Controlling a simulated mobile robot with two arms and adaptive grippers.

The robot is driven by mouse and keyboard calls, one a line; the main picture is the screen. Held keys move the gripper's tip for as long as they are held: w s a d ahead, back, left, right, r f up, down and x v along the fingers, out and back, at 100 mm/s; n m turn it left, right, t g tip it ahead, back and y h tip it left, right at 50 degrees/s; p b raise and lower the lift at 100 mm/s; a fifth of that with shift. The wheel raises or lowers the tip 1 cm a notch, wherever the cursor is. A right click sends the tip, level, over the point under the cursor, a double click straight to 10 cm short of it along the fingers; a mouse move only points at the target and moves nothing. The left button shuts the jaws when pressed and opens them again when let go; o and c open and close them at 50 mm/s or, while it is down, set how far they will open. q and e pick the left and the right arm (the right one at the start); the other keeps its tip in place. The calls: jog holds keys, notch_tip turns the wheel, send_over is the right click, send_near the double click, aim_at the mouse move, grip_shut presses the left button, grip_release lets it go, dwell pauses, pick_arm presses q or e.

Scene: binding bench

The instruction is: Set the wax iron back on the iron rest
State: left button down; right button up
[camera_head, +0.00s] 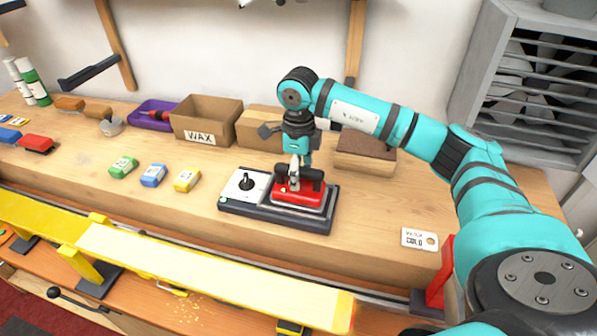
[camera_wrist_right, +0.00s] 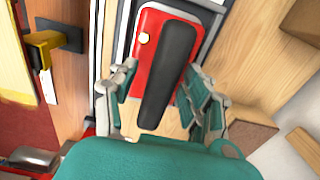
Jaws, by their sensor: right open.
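The wax iron (camera_head: 297,193) is red with a black handle. It sits flat on the right part of the iron rest (camera_head: 277,220), a dark base with a pale knob panel on its left. My right gripper (camera_head: 296,174) is directly above the iron at its handle. In the right wrist view the iron (camera_wrist_right: 148,40) lies between the spread fingers of my right gripper (camera_wrist_right: 163,96), one on each side of the black handle. The fingers look apart from the handle, though contact is hard to judge. My left gripper is not in view.
Green (camera_head: 123,166), blue (camera_head: 153,175) and yellow (camera_head: 187,180) wax blocks lie left of the rest. A cardboard WAX box (camera_head: 203,118) stands behind. A COLD tag (camera_head: 419,239) lies at right. A long yellow ski-like piece (camera_head: 200,267) runs along the front.

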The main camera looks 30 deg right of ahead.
notch_tip(320, 180, up, 12)
dwell(0.6)
